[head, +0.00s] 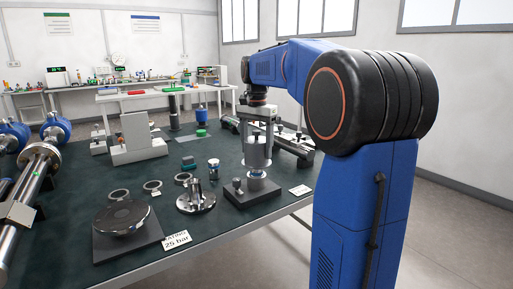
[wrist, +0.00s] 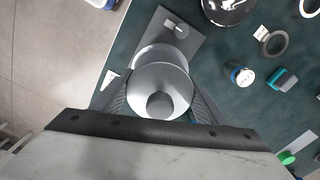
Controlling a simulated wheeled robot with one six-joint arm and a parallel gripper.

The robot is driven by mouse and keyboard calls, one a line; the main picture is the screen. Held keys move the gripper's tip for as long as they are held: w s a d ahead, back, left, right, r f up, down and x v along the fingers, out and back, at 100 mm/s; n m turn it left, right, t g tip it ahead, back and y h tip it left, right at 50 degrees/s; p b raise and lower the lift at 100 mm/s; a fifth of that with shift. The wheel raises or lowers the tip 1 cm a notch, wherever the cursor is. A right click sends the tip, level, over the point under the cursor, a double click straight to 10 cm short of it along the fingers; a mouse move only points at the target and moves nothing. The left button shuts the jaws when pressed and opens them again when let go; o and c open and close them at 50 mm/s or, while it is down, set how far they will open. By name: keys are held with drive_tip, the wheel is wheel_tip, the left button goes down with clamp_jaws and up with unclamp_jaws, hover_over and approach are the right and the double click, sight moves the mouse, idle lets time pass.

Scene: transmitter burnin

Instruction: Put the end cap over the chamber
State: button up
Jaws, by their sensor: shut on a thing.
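My gripper (head: 260,139) is shut on the end cap (head: 257,155), a silver cylinder with a knob on top. In the wrist view the cap (wrist: 160,88) sits between the two fingers, its round top and knob facing the camera. The chamber (head: 257,183) is a short, pale metal cylinder on a dark rectangular block (head: 245,198), directly below the cap in the head view. In the wrist view part of a pale round rim (wrist: 152,54) shows past the cap's upper edge, a little off centre. I cannot tell whether cap and chamber touch.
A flanged metal part (head: 196,203) and a black round plate (head: 122,218) stand to the left. Several rings and a small blue-banded cylinder (head: 213,168) lie behind them. A white card (head: 300,190) is near the block's right side, close to the table edge.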

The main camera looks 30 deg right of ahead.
sight(257, 131)
drive_tip(key=shift+f, duration=4.4)
drive_tip(key=o, duration=1.3)
wheel_tip(257, 131, up, 17)
drive_tip(key=shift+r, duration=0.15)
drive_tip(key=s+a+f+n+t, duration=0.1)
drive_tip(key=s+a+f+n, duration=0.2)
drive_tip(key=s+a+f, duration=0.35)
drive_tip(key=s+a+f+n+t, duration=0.1)
drive_tip(key=s+a+f+n, duration=0.25)
drive_tip(key=s, duration=0.55)
drive_tip(key=s+a+f+n+t, duration=0.1)
drive_tip(key=s+a+f+n, duration=0.1)
drive_tip(key=s+f, duration=0.3)
drive_tip(key=s+a+f+n+t, duration=0.1)
drive_tip(key=s+f+n, duration=0.1)
drive_tip(key=s+f, duration=0.2)
drive_tip(key=s+a+f+n, duration=0.2)
drive_tip(key=s+f, duration=0.3)
drive_tip(key=f, duration=0.1)
drive_tip(key=shift+s+a+f+n+t, duration=0.3)
drive_tip(key=shift+s+a+n+t, duration=0.05)
drive_tip(key=shift+t, duration=0.05)
